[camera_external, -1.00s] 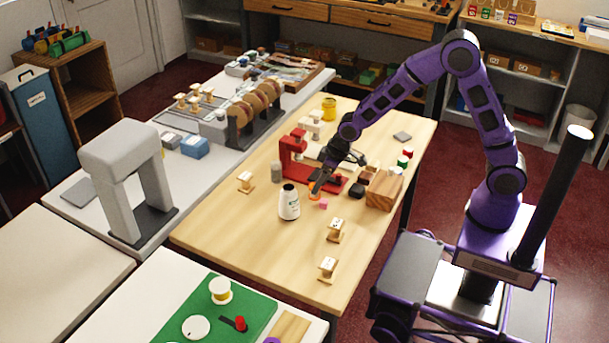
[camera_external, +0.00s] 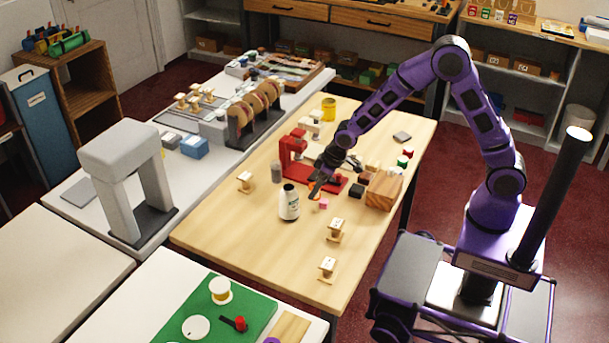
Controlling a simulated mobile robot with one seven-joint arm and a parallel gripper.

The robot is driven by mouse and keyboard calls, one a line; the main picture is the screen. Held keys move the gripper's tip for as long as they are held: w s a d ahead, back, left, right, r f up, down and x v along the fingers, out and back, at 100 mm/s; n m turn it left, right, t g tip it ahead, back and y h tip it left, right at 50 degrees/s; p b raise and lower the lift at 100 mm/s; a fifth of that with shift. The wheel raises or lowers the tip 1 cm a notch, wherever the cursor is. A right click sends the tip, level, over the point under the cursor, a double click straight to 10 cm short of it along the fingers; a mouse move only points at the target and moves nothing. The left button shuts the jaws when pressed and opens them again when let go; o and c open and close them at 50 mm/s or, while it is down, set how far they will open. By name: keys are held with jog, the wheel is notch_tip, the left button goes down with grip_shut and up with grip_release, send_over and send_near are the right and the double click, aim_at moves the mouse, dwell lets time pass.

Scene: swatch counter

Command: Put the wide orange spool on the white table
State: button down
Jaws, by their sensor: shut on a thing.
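The orange spool (camera_external: 313,195) shows as a small orange patch at my gripper's fingertips; most of it is hidden by the fingers. My gripper (camera_external: 316,188) points down over the middle of the wooden table (camera_external: 255,262) and is shut on the spool, at or just above the tabletop. I cannot tell if the spool touches the table. A white-topped table (camera_external: 165,297) stands at the front, with a green mat on part of it. Another pale, bare table (camera_external: 55,255) is at the left, and a long whitish counter (camera_external: 75,172) runs behind.
A white bottle (camera_external: 289,204) stands just left of my gripper, and a small pink block (camera_external: 323,205) lies close below it. A red clamp-like stand (camera_external: 293,157) is behind. A wooden block (camera_external: 383,190) is to the right. A grey arch (camera_external: 125,180) stands on the counter.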

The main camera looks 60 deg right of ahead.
jog(key=r+p, duration=0.1)
jog(key=r, duration=0.8)
jog(key=shift+d+p, duration=0.2)
jog(key=shift+p, duration=0.1)
jog(key=s+d+m+h+p, duration=0.1)
jog(key=s+d+m+p, duration=0.2)
jog(key=s+d, duration=0.45)
jog(key=r+m+b, duration=0.1)
jog(key=m+b, duration=0.1)
jog(key=b, duration=0.1)
send_over(355, 149)
jog(key=s, duration=0.2)
jog(key=shift+h, duration=0.4)
notch_tip(355, 149, down, 10)
jog(key=shift+w+r+b, duration=0.15)
jog(key=shift+b, duration=0.9)
jog(key=shift+c, duration=1.8)
grip_release()
jog(key=shift+f, duration=0.2)
